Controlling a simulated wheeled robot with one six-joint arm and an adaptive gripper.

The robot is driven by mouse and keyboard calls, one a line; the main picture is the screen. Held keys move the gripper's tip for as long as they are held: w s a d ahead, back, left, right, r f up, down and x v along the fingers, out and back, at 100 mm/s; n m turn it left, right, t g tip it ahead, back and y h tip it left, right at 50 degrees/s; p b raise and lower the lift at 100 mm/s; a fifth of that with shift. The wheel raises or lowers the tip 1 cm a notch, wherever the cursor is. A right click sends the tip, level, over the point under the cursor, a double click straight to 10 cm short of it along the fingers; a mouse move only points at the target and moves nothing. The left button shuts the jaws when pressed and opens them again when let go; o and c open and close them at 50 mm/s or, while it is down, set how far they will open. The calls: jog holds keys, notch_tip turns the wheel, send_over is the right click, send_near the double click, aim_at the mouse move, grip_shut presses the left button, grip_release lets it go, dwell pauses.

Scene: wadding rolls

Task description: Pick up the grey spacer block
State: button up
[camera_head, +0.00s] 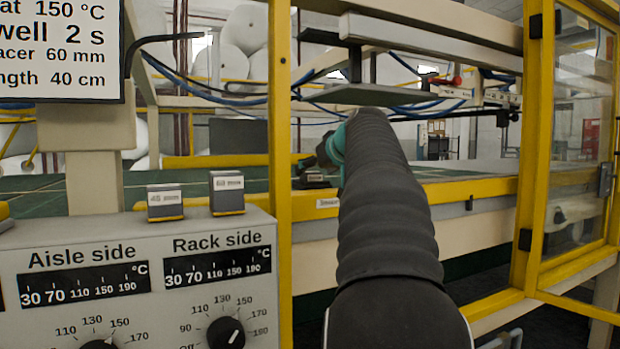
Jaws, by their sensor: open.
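Two small grey blocks with printed labels stand side by side on top of the control box. The left block (165,206) has a label that seems to read 45 mm. The right block (227,198) has one that seems to read 60 mm. My gripper (311,178) is small and dark beyond the yellow post, at the far end of my black-sleeved arm, over the green work surface. It is open and apart from both blocks, to their right and farther back. My arm hides part of it, and I see nothing in it.
The control box (140,262) has two dials and temperature scales. A sign (65,50) above it lists spacer 60 mm. A yellow post (280,200) stands between the blocks and my arm. A flat plate (375,95) hangs above my arm. A yellow-framed clear door (575,150) is at right.

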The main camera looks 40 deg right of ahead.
aim_at(313, 172)
jog(key=shift+x, duration=1.1)
jog(key=c, duration=1.2)
jog(key=shift+c, duration=0.2)
notch_tip(313, 172, up, 8)
jog(key=p, duration=0.3)
jog(key=shift+r+p, duration=0.25)
jog(key=shift+p, duration=0.1)
jog(key=shift+r, duration=0.75)
